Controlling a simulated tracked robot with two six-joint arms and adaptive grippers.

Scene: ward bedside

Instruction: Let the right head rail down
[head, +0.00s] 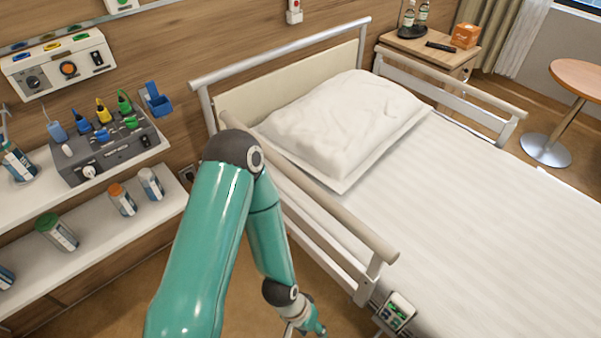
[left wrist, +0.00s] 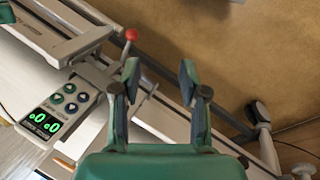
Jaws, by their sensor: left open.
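The near-side head rail (head: 345,215) of the bed stands raised beside the pillow, its top bar above the mattress. Its upper end is partly hidden behind my left arm. My left gripper (head: 308,326) is low outside this rail, near its foot end and the frame's bottom edge. In the left wrist view the two fingers (left wrist: 160,75) are apart with nothing between them. A red ball knob (left wrist: 131,35) on a short rod shows beyond and left of the fingertips, apart from them. My right gripper is in neither view.
A control panel with green digits (left wrist: 42,122) hangs on the bed side; it also shows in the head view (head: 396,312). Shelves with bottles (head: 60,232) and a device (head: 110,150) stand left. The far rail (head: 450,88) is raised. Floor beside the bed is open.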

